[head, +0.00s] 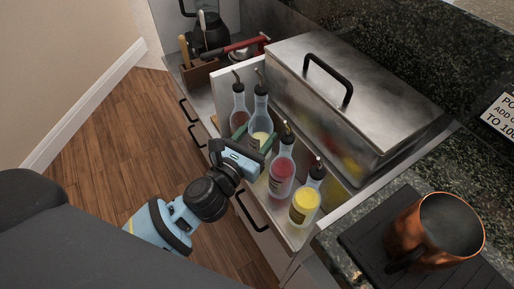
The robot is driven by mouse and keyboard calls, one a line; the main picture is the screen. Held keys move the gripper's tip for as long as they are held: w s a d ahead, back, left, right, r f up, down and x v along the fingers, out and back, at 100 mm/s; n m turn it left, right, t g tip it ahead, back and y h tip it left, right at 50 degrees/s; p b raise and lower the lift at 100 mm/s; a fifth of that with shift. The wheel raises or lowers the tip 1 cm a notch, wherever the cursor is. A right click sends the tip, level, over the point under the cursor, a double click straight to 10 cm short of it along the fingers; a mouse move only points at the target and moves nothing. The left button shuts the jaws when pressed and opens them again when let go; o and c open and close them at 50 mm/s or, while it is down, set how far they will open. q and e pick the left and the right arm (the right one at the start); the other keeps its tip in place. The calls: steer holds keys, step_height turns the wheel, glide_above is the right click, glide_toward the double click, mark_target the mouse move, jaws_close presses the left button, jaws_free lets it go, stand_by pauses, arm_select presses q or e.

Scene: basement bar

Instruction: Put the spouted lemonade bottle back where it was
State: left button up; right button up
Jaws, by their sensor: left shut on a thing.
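A clear spouted bottle with pale yellow liquid and a dark neck, the lemonade bottle by its look (261,116), stands upright in the steel speed rail (297,238) on the counter's front. My left gripper (259,142) is shut on its lower body, reaching in from the left; the fingers hide part of it. Whether its base touches the rail's floor is hidden. A red one (281,172) and a bright yellow one (304,206) stand in front to the right. My right gripper is not in view.
A lidded steel bin (345,85) with a black handle stands right behind the bottles. A copper mug (440,232) sits on a black mat (372,236) at the lower right. A tool caddy (205,72) and a blender (211,35) are at the far end.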

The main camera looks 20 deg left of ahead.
mark_target(257, 149)
arm_select(q)
step_height(257, 149, down, 4)
steer(key=shift+f+b, duration=0.15)
steer(key=shift+b, duration=0.9)
steer(key=shift+f, duration=0.35)
steer(key=o, duration=0.9)
steer(key=shift+f, duration=0.1)
steer(key=shift+o, duration=0.8)
